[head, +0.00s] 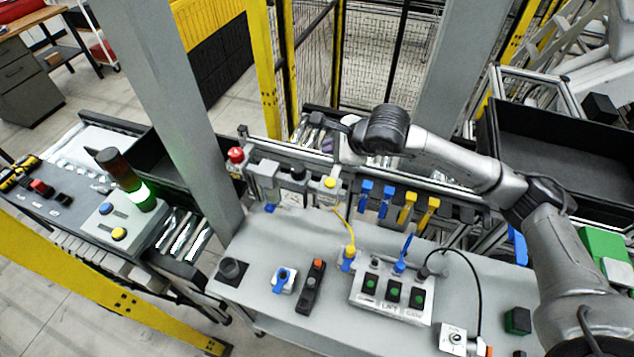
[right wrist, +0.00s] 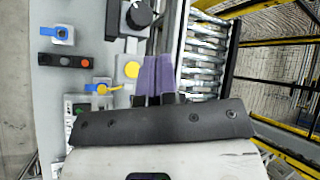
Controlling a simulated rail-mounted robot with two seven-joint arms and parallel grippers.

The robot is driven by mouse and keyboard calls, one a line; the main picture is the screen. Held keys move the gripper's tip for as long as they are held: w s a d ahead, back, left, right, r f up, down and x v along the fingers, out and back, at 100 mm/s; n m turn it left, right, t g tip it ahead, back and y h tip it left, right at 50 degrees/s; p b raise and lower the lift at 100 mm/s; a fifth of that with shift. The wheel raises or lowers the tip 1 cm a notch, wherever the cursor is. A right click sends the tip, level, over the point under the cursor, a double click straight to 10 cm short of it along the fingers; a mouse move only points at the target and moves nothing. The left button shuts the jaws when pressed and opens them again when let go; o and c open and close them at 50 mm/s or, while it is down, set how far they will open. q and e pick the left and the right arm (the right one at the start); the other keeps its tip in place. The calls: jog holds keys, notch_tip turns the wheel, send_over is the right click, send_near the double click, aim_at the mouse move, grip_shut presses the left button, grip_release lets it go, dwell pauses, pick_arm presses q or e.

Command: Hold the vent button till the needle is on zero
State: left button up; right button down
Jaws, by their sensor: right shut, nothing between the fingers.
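A yellow round button (head: 330,183), likely the vent button, stands at the back edge of the grey bench. It also shows in the right wrist view (right wrist: 132,69). A dark round part (head: 298,173), perhaps the gauge, is left of it; I cannot make out a needle. My right gripper (head: 343,160) is over the back edge by the yellow button. Its two purple fingers (right wrist: 156,62) are together and empty. In the right wrist view they lie just right of the button; I cannot tell whether they touch it. My left gripper is not in view.
A red button (head: 235,155) stands on the back left. Blue and yellow clips (head: 389,200) hang along the rail. A switch box (head: 392,295) with green buttons and a cable is in front. A grey post (head: 165,100) rises at left. The bench front left is partly clear.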

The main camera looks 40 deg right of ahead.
aim_at(330, 183)
dwell(0.4)
notch_tip(330, 183, down, 8)
jog(key=b, duration=0.4)
jog(key=shift+f, duration=0.15)
jog(key=shift+f+b, duration=0.3)
jog(key=shift+f, duration=0.1)
dwell(1.9)
jog(key=shift+f+b, duration=0.3)
jog(key=shift+b, duration=0.4)
jog(key=shift+f+b, duration=0.55)
jog(key=shift+b, duration=0.1)
dwell(3.0)
